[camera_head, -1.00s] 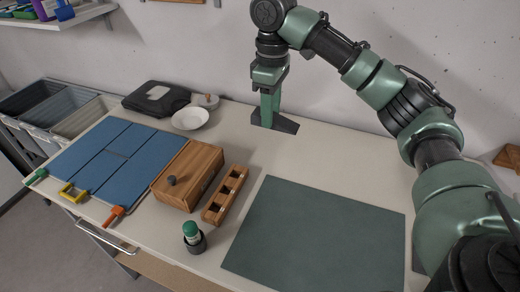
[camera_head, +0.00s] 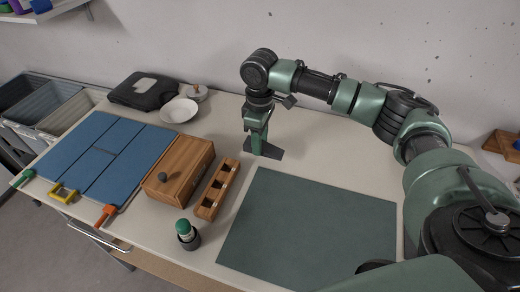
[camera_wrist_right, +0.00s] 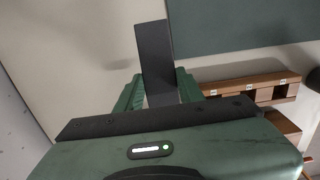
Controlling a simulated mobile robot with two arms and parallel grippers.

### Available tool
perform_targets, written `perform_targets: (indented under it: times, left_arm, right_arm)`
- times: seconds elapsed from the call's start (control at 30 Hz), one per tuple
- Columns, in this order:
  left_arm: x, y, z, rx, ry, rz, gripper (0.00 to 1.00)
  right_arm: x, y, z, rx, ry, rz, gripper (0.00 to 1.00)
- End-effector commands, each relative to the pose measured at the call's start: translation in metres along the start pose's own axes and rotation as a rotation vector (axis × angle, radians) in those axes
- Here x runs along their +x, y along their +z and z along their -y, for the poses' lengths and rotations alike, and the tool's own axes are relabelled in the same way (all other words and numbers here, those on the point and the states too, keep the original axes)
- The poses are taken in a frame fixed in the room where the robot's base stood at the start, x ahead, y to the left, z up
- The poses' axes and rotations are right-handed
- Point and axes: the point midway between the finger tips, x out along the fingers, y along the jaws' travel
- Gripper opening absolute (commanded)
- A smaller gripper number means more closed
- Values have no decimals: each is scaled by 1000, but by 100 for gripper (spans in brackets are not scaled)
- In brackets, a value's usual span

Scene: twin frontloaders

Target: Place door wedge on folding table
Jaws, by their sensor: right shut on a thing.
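The door wedge (camera_head: 270,151) is a dark grey, tapered piece near the back edge of the green mat. My right gripper (camera_head: 256,146) points down and is shut on it. In the right wrist view the wedge (camera_wrist_right: 154,60) sticks out between the green fingers (camera_wrist_right: 158,92). I cannot tell whether it touches the surface below. The beige tabletop (camera_head: 330,150) runs under all this against the wall; I cannot tell whether it is the folding table. My left gripper is not in view.
A dark green mat (camera_head: 310,225) covers the front right. Left of it are a slotted wooden block (camera_head: 217,188), a wooden box (camera_head: 178,170), a green-capped bottle (camera_head: 186,232) and blue panels (camera_head: 105,150). A white bowl (camera_head: 179,110) and black case (camera_head: 145,90) stand behind. Beige surface right of the wedge is clear.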

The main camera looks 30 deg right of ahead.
Motion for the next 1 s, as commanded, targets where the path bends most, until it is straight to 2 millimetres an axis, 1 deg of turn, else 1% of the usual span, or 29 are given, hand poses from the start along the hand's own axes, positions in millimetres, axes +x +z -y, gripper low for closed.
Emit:
perform_targets:
  times: [0.2, 0.3, 0.43, 0.67, 0.7, 0.77, 0.8, 1.0]
  left_arm:
    - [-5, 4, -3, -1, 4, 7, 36]
    - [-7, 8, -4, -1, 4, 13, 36]
    - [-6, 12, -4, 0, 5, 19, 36]
    - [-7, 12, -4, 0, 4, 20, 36]
    - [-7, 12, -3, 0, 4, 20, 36]
    - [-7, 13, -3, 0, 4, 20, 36]
    - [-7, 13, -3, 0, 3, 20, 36]
    - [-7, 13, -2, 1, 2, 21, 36]
  right_arm:
    - [30, 1, 0, 1, -2, 4, 0]
    - [40, 0, 0, 0, -1, 2, 0]
    - [44, 0, 0, 0, 1, 0, 0]
    - [45, 0, 0, 0, 0, 1, 0]
    - [46, 0, 0, 0, 0, 1, 40]
    - [46, 0, 0, 0, 0, 1, 57]
    - [46, 0, 0, 0, 0, 1, 59]
    - [45, 0, 0, 0, 0, 1, 59]
